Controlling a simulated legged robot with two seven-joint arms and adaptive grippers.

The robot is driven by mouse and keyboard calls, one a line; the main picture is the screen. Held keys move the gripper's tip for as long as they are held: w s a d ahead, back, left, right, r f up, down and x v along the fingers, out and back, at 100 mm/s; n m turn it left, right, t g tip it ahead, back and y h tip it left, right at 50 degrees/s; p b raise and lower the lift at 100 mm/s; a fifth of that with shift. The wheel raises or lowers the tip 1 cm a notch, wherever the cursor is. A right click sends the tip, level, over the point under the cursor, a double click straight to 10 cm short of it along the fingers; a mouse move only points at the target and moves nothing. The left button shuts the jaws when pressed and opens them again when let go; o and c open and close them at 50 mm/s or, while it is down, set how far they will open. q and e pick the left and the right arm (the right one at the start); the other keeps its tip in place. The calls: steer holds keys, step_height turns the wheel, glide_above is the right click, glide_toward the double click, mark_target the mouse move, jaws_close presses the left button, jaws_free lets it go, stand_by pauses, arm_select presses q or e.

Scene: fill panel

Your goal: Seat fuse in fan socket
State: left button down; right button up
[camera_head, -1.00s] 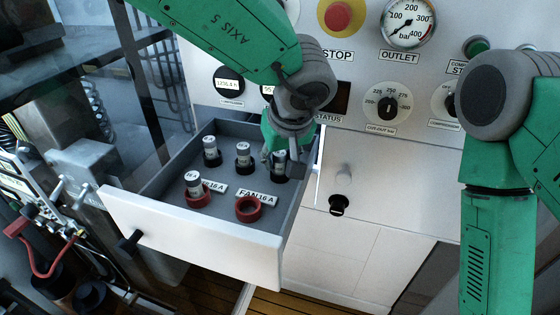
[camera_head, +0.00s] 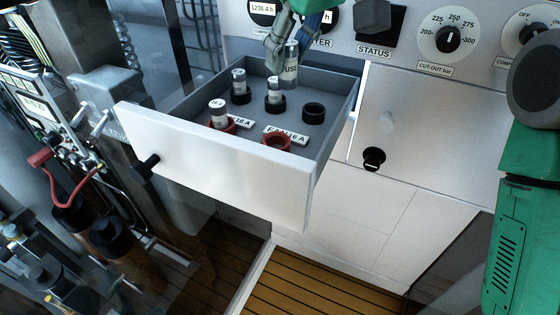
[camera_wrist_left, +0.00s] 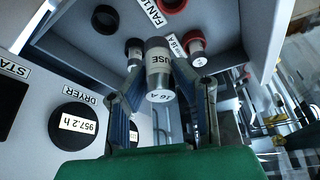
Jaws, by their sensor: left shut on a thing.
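My left gripper (camera_head: 283,54) is shut on a white-and-grey fuse (camera_head: 292,66) and holds it above the back of the open drawer. In the left wrist view the held fuse (camera_wrist_left: 159,72) is between both fingers, its "16 A" end toward the camera. The fan socket (camera_head: 276,142) is an empty red ring near the drawer front, beside the "FAN 16 A" label (camera_head: 286,134). It shows partly in the left wrist view (camera_wrist_left: 173,5). The fuse is apart from it. My right gripper is outside the views; only part of the right arm shows.
The rear right black socket (camera_head: 313,111) is empty. Two fuses (camera_head: 239,82) (camera_head: 275,90) stand in black sockets, and another fuse (camera_head: 218,112) stands in the other red socket. The drawer's front wall (camera_head: 220,160) and the panel behind bound the space.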

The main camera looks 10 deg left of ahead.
arm_select(q)
steer(key=f, duration=0.1)
steer(key=s+a+f+n+b, duration=0.1)
steer(key=f, duration=0.1)
steer(key=s+f+n, duration=0.1)
steer(key=f, duration=0.1)
steer(key=shift+s+a+f+g+y, duration=0.15)
steer(key=shift+s+f+g+y, duration=0.05)
steer(key=shift+f+g+y, duration=0.1)
steer(key=shift+f+b, duration=0.4)
steer(key=shift+f, duration=1.75)
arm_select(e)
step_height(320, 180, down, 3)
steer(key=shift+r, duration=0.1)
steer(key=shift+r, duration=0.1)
arm_select(q)
steer(key=c, duration=1.3)
jaws_free()
steer(key=shift+f, duration=0.1)
steer(key=p+v, duration=0.1)
steer(key=v, duration=1.1)
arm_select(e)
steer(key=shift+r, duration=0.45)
